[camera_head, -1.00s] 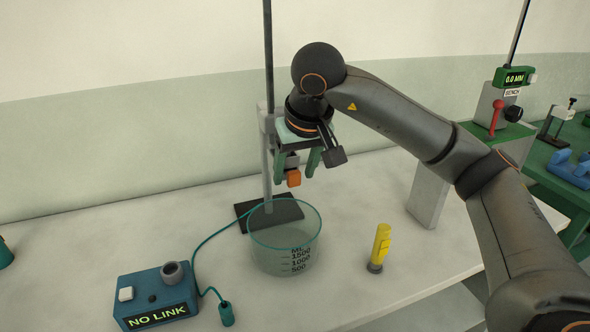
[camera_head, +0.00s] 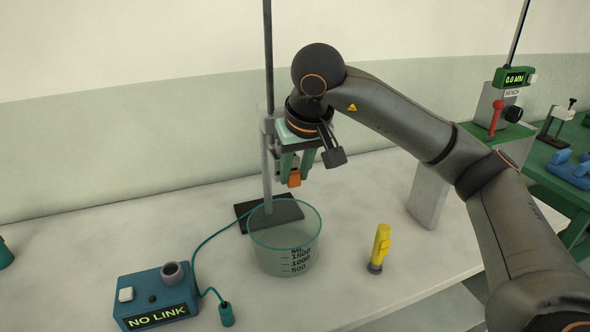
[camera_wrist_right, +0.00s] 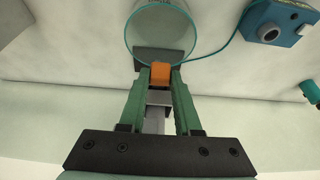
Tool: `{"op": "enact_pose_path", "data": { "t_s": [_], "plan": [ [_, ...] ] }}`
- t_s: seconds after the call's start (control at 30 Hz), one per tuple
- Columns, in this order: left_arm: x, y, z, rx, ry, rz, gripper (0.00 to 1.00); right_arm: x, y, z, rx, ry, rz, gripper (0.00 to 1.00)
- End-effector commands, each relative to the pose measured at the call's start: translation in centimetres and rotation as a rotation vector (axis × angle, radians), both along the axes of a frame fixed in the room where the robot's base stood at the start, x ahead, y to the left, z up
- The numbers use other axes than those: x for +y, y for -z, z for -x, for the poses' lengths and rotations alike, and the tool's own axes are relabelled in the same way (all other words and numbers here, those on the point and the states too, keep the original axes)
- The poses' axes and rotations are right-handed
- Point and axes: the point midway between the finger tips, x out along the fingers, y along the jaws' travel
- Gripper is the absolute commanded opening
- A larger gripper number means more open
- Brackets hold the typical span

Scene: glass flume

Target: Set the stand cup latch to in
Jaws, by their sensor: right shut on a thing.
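The stand (camera_head: 268,120) is an upright pole on a dark base plate (camera_head: 284,212) near the wall. An orange latch piece (camera_head: 294,180) sits on the stand's cup holder, above the beaker. My right gripper (camera_head: 296,182) has its green fingers pointing down, one on each side of the latch, and is shut on it. In the right wrist view the orange latch (camera_wrist_right: 160,73) lies between the two fingertips, with a grey block (camera_wrist_right: 158,98) behind it. The holder is largely hidden behind the fingers. My left gripper is not in view.
A clear beaker (camera_head: 286,250) stands just below and in front of the gripper. A yellow cylinder (camera_head: 381,246) stands to its right. A blue box (camera_head: 156,297) reading NO LINK is at front left, with a teal cable. A green bench with instruments is at right.

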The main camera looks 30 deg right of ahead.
Motion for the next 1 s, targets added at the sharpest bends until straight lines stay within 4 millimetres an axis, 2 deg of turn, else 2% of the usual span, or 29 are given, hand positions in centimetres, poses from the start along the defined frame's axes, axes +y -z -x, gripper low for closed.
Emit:
{"op": "enact_pose_path", "data": {
  "t_s": [0.87, 1.0],
  "plan": [
    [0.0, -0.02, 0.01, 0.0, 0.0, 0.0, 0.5, -0.02, -0.07, -0.02, -0.001, 0.001, 0.0, 0.0],
    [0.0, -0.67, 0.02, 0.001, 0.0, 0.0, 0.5, -0.21, -0.29, -0.85, 0.002, 0.001, -0.002, 0.0]
  ]
}}
